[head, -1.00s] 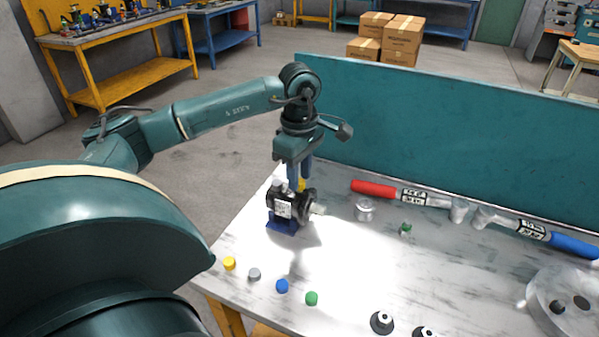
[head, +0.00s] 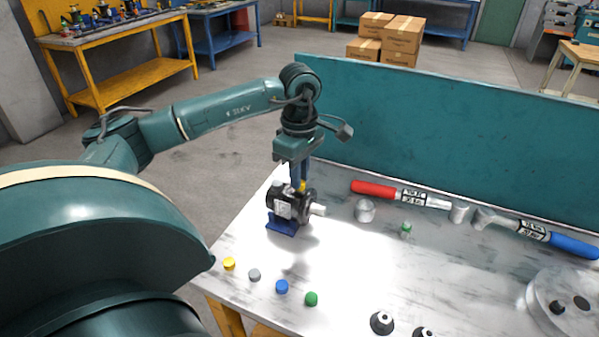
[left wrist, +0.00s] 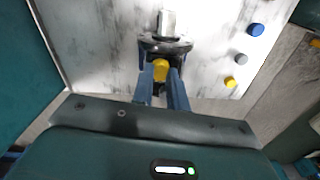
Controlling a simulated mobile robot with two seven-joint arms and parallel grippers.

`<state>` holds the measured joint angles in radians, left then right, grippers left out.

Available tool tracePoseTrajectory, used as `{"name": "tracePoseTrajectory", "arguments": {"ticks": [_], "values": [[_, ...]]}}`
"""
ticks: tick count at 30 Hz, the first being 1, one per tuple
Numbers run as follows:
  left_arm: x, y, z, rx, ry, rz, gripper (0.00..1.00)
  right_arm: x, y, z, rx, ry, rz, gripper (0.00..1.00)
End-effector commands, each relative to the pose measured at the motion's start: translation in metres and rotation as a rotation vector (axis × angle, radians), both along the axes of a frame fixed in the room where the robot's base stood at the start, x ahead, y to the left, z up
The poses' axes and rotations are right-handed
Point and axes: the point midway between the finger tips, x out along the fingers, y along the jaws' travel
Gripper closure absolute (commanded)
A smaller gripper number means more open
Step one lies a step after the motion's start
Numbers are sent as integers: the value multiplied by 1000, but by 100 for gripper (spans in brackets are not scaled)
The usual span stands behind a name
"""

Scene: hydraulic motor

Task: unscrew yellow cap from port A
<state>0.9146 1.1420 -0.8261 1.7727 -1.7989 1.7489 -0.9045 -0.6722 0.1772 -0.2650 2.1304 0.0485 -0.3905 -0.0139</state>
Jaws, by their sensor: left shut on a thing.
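The black hydraulic motor (head: 284,204) stands on a blue base at the left part of the table, its pale shaft pointing right. A yellow cap (head: 302,186) sits at the top of the motor; it also shows in the left wrist view (left wrist: 161,69). My left gripper (head: 300,183) points straight down over the motor, its blue fingers shut on this yellow cap. In the left wrist view the fingers (left wrist: 161,78) lie on both sides of the cap. Whether the cap is still seated in the port cannot be told. My right gripper is not in view.
Loose yellow (head: 229,264), grey (head: 254,274), blue (head: 282,286) and green (head: 311,298) caps line the front edge. A red-handled wrench (head: 400,195) and a blue-handled wrench (head: 535,232) lie near the teal back panel (head: 450,120). A metal cylinder (head: 365,211) stands right of the motor.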

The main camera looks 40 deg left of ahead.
Motion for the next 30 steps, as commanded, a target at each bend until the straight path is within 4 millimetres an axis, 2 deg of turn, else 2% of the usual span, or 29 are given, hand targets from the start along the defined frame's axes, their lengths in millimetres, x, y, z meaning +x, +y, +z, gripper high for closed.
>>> {"name": "tracePoseTrajectory", "arguments": {"ticks": [3,8,19,30], "values": [[0,0,1,0,1,54,100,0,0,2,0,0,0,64],[0,0,1,0,2,265,100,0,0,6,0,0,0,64],[0,0,5,0,0,253,100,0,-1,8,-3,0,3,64],[0,0,35,-1,-1,252,100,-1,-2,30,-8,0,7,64]]}}
